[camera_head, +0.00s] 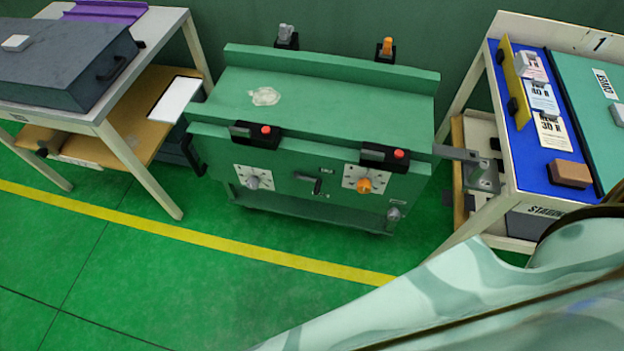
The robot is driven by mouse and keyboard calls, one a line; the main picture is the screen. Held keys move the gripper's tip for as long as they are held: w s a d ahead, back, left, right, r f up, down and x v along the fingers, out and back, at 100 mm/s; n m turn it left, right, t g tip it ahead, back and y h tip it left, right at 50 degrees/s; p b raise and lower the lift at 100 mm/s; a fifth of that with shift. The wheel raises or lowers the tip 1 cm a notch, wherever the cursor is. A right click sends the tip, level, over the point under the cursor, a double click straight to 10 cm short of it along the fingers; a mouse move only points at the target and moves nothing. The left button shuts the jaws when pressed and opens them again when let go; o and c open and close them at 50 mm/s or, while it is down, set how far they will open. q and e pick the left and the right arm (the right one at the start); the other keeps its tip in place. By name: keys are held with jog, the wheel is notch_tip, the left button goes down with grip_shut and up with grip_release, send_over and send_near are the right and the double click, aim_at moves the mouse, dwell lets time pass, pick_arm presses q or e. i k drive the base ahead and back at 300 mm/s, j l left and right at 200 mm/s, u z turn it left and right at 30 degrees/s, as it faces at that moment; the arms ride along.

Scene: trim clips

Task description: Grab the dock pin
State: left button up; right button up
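Neither of my grippers is in view. A large pale green patterned form fills the lower right corner and hides the floor there. I cannot pick out the dock pin for certain. A grey bar (455,153) sticks out between the green bench and the right table. It reaches a grey metal bracket (483,176) on the right table's left side, with a small light part on it. The green bench (330,105) stands in the middle. Its front carries a grey knob (253,182), an orange knob (364,186) and a dark handle (317,184).
The right table (501,203) holds a blue board (541,165). The left table (135,160) carries a dark case (65,65). Green floor (200,285) is open in front.

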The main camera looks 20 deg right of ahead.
aim_at(478, 170)
jog(key=z, duration=2.05)
